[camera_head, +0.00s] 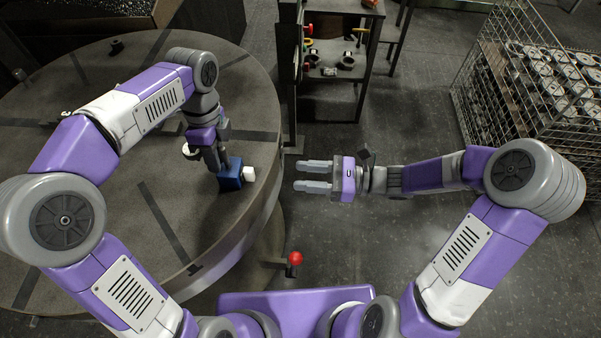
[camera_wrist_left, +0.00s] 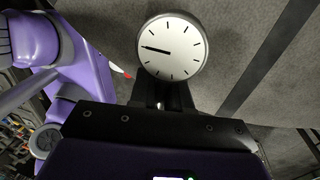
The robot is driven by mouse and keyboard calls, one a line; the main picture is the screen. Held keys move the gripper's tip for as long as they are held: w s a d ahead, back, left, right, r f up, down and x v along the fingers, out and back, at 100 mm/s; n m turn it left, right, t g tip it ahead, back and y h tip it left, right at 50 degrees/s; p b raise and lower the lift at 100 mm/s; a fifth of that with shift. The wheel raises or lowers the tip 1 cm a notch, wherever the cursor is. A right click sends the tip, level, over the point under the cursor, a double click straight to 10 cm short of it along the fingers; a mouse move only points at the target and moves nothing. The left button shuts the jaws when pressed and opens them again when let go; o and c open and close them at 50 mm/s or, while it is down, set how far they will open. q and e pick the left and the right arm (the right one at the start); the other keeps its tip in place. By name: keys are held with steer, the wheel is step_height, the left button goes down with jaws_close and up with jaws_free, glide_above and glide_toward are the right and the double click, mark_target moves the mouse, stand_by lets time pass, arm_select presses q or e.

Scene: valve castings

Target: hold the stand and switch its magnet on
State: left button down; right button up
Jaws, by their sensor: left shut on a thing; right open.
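The stand has a dark blue block base (camera_head: 230,178) on the round table, near its right edge. A small white block or knob (camera_head: 249,174) sits at the base's right side; I cannot tell its setting. My left gripper (camera_head: 220,166) is shut on the stand just above the base, its fingers partly hiding the post. In the left wrist view a round white dial (camera_wrist_left: 172,48) with a black pointer faces the camera. My right gripper (camera_head: 299,174) is open and empty, its two fingers pointing left, off the table edge and right of the white part.
The round grey table (camera_head: 150,205) has dark radial strips and much free surface. A red ball-topped lever (camera_head: 295,258) stands by its lower right edge. A dark shelf rack (camera_head: 340,90) stands behind, and a wire cage of castings (camera_head: 535,95) at right.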

arm_select(q)
steer(key=c, duration=1)
jaws_free()
